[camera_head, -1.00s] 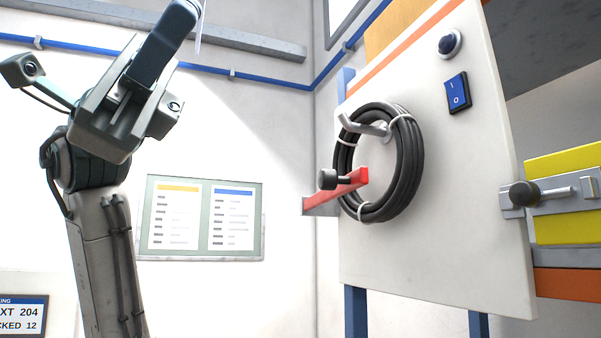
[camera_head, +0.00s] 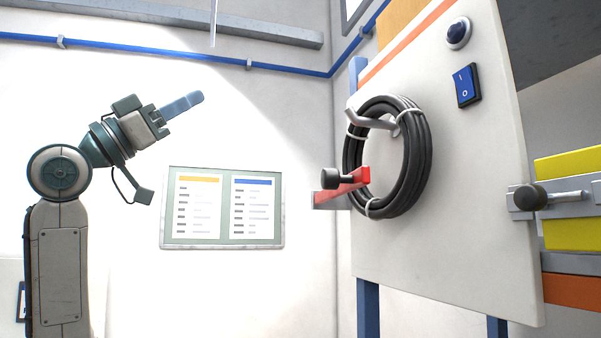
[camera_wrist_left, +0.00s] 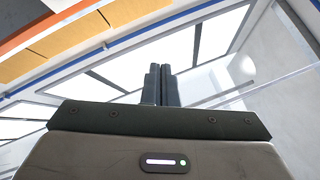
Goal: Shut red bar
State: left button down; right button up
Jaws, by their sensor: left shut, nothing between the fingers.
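The red bar (camera_head: 355,183) with a dark round knob (camera_head: 329,179) sticks out at the left side of the upright white panel (camera_head: 450,240). A grey bracket piece (camera_head: 328,200) is at its left end. A coil of black cable (camera_head: 415,165) hangs on a grey hook beside it and partly overlaps the bar's right end. My left gripper (camera_head: 196,98) is in the air left of the panel, well apart from the bar, pointing right and slightly up. In the left wrist view its two fingers (camera_wrist_left: 160,84) are together with nothing between them. My right gripper is not in view.
The panel carries a blue rocker switch (camera_head: 466,85) and a round dark button (camera_head: 458,33). At the right is a grey latch with a dark knob (camera_head: 528,197) by yellow blocks (camera_head: 570,165). A notice board (camera_head: 222,208) hangs on the back wall. Open air lies between gripper and panel.

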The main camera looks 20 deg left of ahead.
pick_arm(q)
jog(key=d+f+g, duration=0.3)
jog(key=f+g, duration=0.3)
jog(key=g+y, duration=0.2)
jog(key=g, duration=0.3)
send_near(323, 179)
jog(key=p+x, duration=0.5)
jog(key=p, duration=0.2)
jog(key=shift+d+r+p, duration=0.2)
jog(key=shift+d+p, duration=0.15)
jog(key=shift+p, duration=0.05)
jog(key=shift+w+d+f, duration=0.2)
jog(key=shift+w+d, duration=0.1)
jog(key=shift+d, duration=0.25)
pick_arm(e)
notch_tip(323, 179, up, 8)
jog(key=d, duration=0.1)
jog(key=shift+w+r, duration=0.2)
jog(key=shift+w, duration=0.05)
